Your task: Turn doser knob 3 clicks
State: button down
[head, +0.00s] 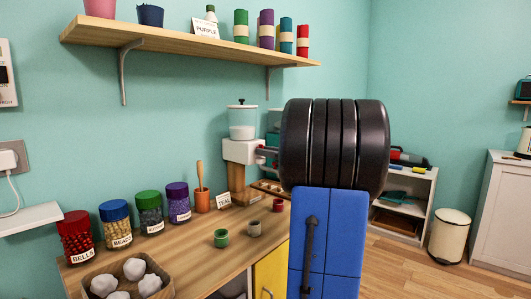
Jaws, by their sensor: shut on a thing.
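My large black arm joint and blue link cover the right of the counter. The knob's turn angle cannot be read from here.
Small cups (221,238) and a tray of white lumps (127,281) are nearer. A shelf (180,43) hangs above. Open floor lies right.

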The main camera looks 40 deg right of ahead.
jog(key=shift+f+m, duration=0.1)
jog(key=shift+m, duration=0.4)
jog(key=c, duration=1.9)
grip_release()
jog(key=shift+s+d, duration=0.1)
jog(key=shift+s, duration=0.55)
jog(key=s+d, duration=0.1)
jog(key=s, duration=1.5)
jog(key=shift+d, duration=0.1)
